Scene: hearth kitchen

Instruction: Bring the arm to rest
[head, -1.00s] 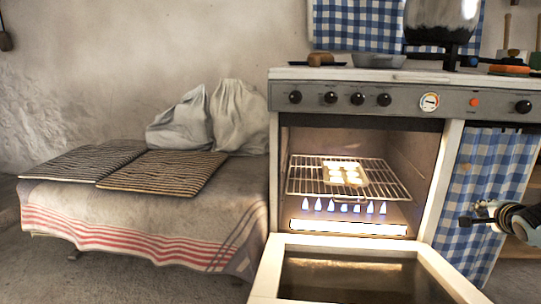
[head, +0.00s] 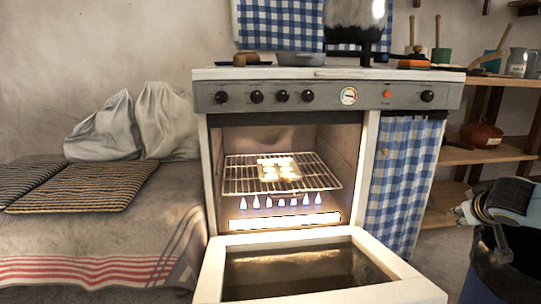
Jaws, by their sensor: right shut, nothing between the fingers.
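My right arm comes in from the right edge, and my right gripper (head: 501,255) hangs low there, shut and empty. It is right of the open oven door (head: 212,270) and apart from it, in front of a dark bin. My left gripper is out of view. The oven is lit, with gas flames under its wire rack (head: 325,181). A small tray of pale pieces (head: 278,169) sits on the rack.
The oven door lies folded down toward me. A blue-rimmed dark bin (head: 475,291) stands at the lower right. A checked curtain (head: 403,185) hangs beside the oven, and wooden shelves (head: 500,153) stand behind. A cloth-covered bench (head: 80,238) with striped mats is at left.

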